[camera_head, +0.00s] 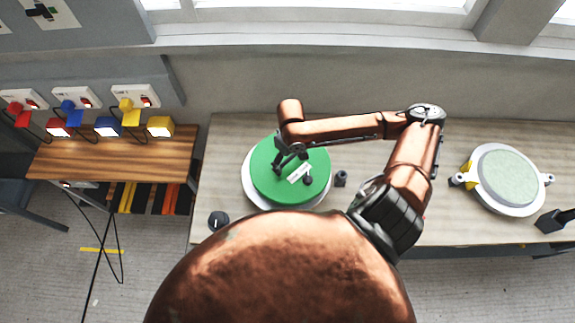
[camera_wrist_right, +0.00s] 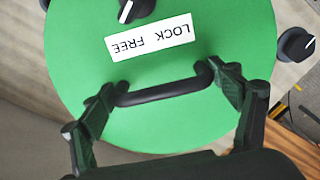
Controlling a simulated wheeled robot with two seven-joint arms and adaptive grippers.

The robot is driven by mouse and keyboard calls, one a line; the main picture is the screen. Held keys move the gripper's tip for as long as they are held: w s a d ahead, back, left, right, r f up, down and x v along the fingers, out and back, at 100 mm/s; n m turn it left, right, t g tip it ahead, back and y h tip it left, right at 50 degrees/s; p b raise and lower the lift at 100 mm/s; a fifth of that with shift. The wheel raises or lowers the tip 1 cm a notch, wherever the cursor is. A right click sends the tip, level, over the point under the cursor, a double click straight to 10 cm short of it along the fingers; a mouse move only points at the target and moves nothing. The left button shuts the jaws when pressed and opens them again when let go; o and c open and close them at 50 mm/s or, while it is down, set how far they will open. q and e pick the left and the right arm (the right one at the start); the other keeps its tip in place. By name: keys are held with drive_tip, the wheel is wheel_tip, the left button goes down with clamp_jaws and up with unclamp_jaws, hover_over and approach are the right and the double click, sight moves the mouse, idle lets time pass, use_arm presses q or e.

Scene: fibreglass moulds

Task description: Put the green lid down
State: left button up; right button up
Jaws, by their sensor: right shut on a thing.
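The green lid (camera_head: 312,160) is a round green disc with a black handle, a black knob and a white label reading "LOCK FREE". It lies over a white round mould (camera_head: 250,190) on the bench; the white rim shows at its left and lower edge. Whether lid and mould touch is unclear. My right gripper (camera_head: 290,160) is above the lid. In the right wrist view the lid (camera_wrist_right: 190,120) fills the middle, and my right gripper (camera_wrist_right: 162,86) is shut on the two ends of its black handle. My left gripper is not in view.
The wooden bench (camera_head: 370,225) also bears a second round mould (camera_head: 508,180) with a pale green top at the right. A small dark post (camera_head: 341,178) stands right of the lid, a black knob (camera_head: 218,221) lower left. A side table (camera_head: 110,158) with coloured boxes is at the left.

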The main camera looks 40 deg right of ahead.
drive_tip(key=shift+w+a+f, duration=0.2)
drive_tip(key=shift+w+f, duration=0.3)
drive_tip(key=shift+w, duration=0.05)
drive_tip(key=shift+w+a+f, duration=0.15)
drive_tip(key=shift+w+f, duration=0.35)
drive_tip(key=shift+w, duration=0.05)
drive_tip(key=shift+s+f, duration=0.15)
drive_tip(key=shift+f, duration=0.4)
drive_tip(key=shift+s+f, duration=0.15)
drive_tip(key=shift+f, duration=0.35)
drive_tip(key=shift+w+d+f, duration=0.1)
drive_tip(key=shift+f, duration=0.2)
drive_tip(key=o, duration=1.1)
drive_tip(key=shift+c, duration=0.2)
drive_tip(key=o, duration=0.4)
wheel_tip(320, 180, up, 11)
drive_tip(key=shift+f, duration=0.1)
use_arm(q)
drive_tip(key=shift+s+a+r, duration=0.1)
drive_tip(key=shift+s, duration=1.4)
use_arm(e)
drive_tip(key=shift+r, duration=0.7)
